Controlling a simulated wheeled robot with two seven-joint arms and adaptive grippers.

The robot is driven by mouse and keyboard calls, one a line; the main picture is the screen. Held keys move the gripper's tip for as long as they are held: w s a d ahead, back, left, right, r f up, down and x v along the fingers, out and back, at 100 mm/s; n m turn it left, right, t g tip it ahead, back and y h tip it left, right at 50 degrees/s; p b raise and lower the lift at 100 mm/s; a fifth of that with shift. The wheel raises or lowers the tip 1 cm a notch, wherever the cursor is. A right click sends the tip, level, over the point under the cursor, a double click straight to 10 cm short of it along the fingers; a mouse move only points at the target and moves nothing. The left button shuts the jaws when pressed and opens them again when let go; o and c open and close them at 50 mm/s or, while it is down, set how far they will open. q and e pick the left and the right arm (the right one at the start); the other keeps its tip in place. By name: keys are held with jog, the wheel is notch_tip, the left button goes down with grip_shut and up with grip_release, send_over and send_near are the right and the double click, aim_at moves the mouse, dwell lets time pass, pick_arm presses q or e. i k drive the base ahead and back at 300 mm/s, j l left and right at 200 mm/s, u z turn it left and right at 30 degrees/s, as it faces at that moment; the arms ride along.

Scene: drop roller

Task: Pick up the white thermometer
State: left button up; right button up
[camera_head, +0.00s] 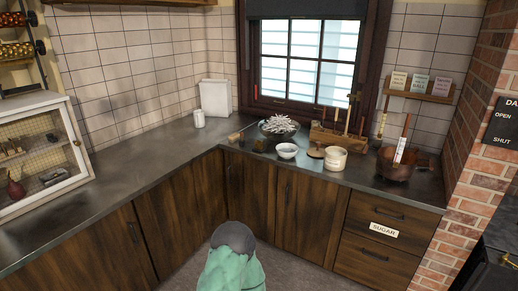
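A slim white strip with a red mark, which looks like the white thermometer (400,151), stands slightly tilted in a brown pot (393,172) at the right end of the counter. A brown stick rises behind it from the same pot. The strip's lower end is hidden inside the pot. Neither of my grippers shows in the head view, and nothing touches the thermometer.
A lidded cream jar (335,159), a small white bowl (287,151) and a wooden rack (338,137) stand left of the pot. The brick wall (478,175) is close on the right. The left counter (125,172) is mostly clear.

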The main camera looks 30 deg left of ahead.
aim_at(403, 139)
jog(key=z, duration=0.4)
jog(key=i+j+z, duration=0.5)
jog(key=j+z, duration=0.2)
jog(key=i+j+z, duration=0.2)
jog(key=j+z, duration=0.15)
